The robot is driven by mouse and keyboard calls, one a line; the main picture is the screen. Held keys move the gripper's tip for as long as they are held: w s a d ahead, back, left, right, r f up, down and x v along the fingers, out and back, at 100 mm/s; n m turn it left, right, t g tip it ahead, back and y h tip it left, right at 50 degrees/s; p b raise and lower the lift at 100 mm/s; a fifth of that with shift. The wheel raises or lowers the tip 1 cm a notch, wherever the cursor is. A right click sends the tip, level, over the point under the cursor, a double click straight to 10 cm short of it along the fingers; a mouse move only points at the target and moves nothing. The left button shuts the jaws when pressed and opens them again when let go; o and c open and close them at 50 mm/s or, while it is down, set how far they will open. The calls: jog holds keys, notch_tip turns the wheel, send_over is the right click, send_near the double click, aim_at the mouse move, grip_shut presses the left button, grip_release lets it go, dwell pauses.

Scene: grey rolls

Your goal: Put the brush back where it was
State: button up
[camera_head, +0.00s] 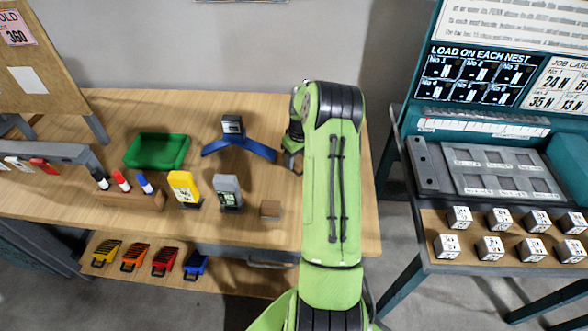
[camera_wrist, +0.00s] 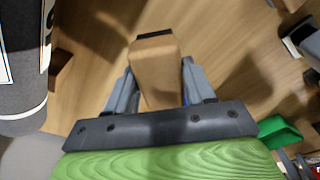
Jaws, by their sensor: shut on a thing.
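My gripper (camera_wrist: 158,82) is shut on a tan wooden piece with a dark far end, which I take to be the brush (camera_wrist: 156,62). The wooden piece sits between the two grey fingers in the wrist view, above the wooden table top. In the head view my gripper (camera_head: 290,152) is mostly hidden behind my green arm, at the right part of the table. The held brush cannot be made out there. How far it is above the table top is unclear.
A blue angled stand (camera_head: 256,147) with a grey block is left of my gripper. A green tray (camera_head: 157,151), yellow device (camera_head: 184,186), grey device (camera_head: 228,190) and small brown block (camera_head: 270,208) stand farther left and in front. A teal bench (camera_head: 455,257) is right.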

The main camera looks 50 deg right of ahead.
notch_tip(320, 180, down, 4)
jog(key=shift+f, duration=0.2)
jog(key=shift+c, duration=0.3)
jog(key=o, duration=1)
